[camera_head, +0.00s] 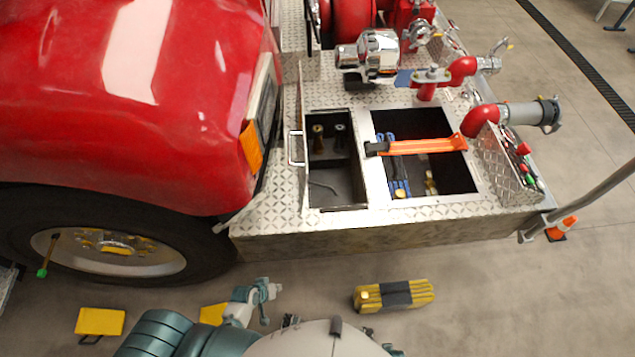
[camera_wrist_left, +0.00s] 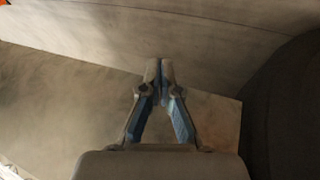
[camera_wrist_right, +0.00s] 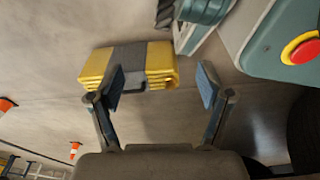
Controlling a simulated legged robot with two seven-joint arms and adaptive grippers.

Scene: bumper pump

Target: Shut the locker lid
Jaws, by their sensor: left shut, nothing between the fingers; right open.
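The locker (camera_head: 335,185) is an open, dark compartment in the diamond-plate bumper deck, with a few fittings inside. Its lid (camera_head: 303,185) stands raised along the left side, seen almost edge-on, with a pale handle (camera_head: 292,148) on its left face. My left gripper (camera_head: 266,290) is in front of and below the bumper, apart from the lid. In the left wrist view its fingertips (camera_wrist_left: 158,70) meet with nothing between them. My right gripper (camera_wrist_right: 160,82) is open and empty in the right wrist view; the head view hardly shows it.
A second open bin (camera_head: 455,175) to the right has an orange strap (camera_head: 415,147) across it. The red truck body (camera_head: 130,90) stands close left of the lid. A yellow block bundle (camera_head: 395,295) lies on the floor. Red pipes (camera_head: 482,120) rise at right.

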